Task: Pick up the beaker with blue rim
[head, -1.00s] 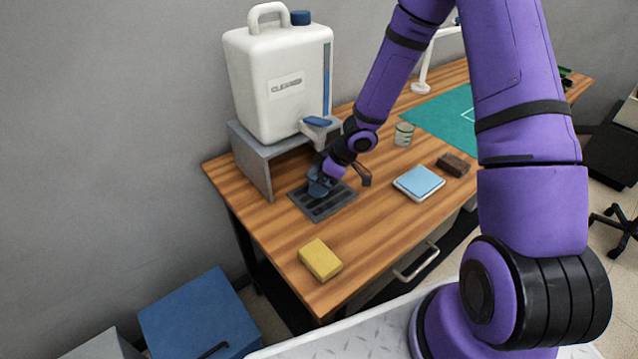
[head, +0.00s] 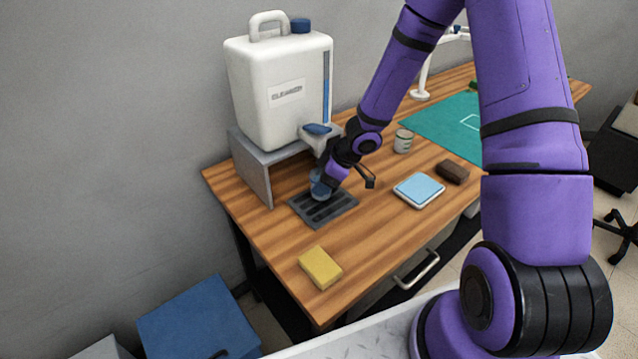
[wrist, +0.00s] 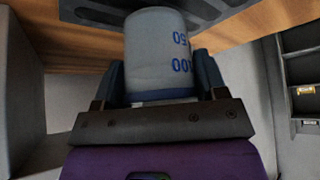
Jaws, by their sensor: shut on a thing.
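The beaker (wrist: 160,55) fills the middle of the wrist view, a pale cylinder with blue markings. My gripper (wrist: 162,80) is shut on it, with one finger on each side. In the head view the beaker (head: 320,188) is a small bluish shape at the tip of my gripper (head: 325,180), over the dark drip grate (head: 338,213) below the jug's spout. My wrist hides part of it. I cannot tell from these views whether its base touches the grate.
The white cleaner jug (head: 265,100) stands on a grey stand (head: 257,172) close by my gripper. A yellow sponge (head: 320,267), a blue-topped scale (head: 418,189), a brown block (head: 452,172) and another beaker (head: 403,141) are on the wooden table.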

